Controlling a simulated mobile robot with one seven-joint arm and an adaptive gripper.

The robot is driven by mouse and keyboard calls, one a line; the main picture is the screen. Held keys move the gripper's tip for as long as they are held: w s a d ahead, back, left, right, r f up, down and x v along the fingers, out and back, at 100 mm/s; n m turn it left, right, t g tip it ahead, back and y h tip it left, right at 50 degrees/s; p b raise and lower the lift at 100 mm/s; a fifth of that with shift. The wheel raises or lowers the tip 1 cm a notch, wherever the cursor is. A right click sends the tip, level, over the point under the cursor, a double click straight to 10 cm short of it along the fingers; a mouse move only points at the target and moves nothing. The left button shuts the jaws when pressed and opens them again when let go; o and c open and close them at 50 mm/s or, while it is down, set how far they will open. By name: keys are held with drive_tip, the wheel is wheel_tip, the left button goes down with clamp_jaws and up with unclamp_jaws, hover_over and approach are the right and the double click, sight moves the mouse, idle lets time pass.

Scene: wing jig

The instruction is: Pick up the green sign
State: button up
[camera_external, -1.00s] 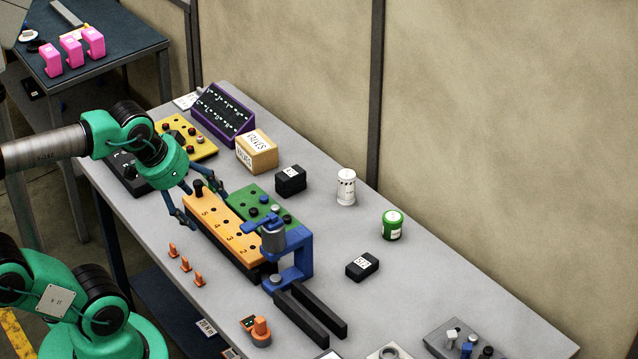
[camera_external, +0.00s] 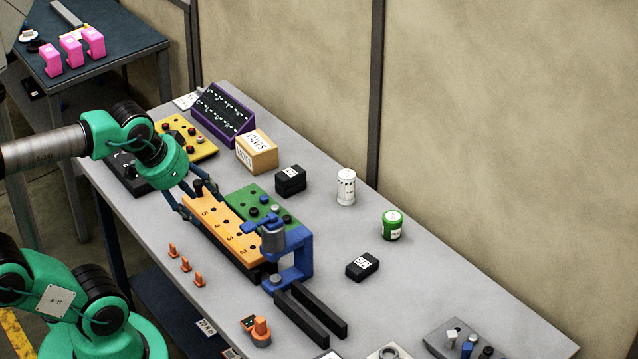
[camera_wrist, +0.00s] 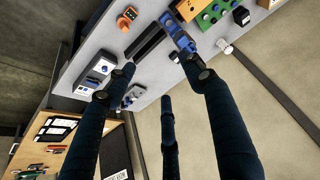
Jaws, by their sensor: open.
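I cannot make out a clear green sign in either view. The green things I see are a green board (camera_external: 262,206) with dark knobs, beside an orange numbered block (camera_external: 225,232), and a green can (camera_external: 392,225) with a white label toward the right. My gripper (camera_external: 190,204) is open with nothing seen in it, at the upper left end of the orange block, near its black peg. I cannot tell whether its fingers touch the block. In the wrist view my gripper (camera_wrist: 153,88) has long dark fingers spread apart, and part of the green board (camera_wrist: 208,16) shows at the top.
A blue clamp (camera_external: 299,262) stands at the near end of the boards, with black bars (camera_external: 310,312) below it. A tan box (camera_external: 257,152) and a white can (camera_external: 346,187) stand behind. The table's right middle is mostly free.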

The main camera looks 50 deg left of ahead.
drive_tip(key=shift+c, duration=0.5)
drive_tip(key=shift+w+r, duration=0.1)
drive_tip(key=w+a+f+n+g+y, duration=0.15)
drive_tip(key=w+a+n, duration=0.35)
drive_tip(key=w+a, duration=0.65)
drive_tip(key=w+a+f+n+g+h, duration=0.15)
drive_tip(key=w+a+n, duration=0.25)
drive_tip(key=w+a, duration=0.75)
drive_tip(key=w+a+f+n+g, duration=0.1)
drive_tip(key=w+a+f+n, duration=0.3)
drive_tip(key=a+f, duration=0.7)
drive_tip(key=w+a+f+n+g, duration=0.1)
drive_tip(key=w+a+f+n, duration=0.3)
drive_tip(key=a+f, duration=0.8)
drive_tip(key=a, duration=0.6)
drive_tip(key=shift+g, duration=0.3)
drive_tip(key=shift+f, duration=0.1)
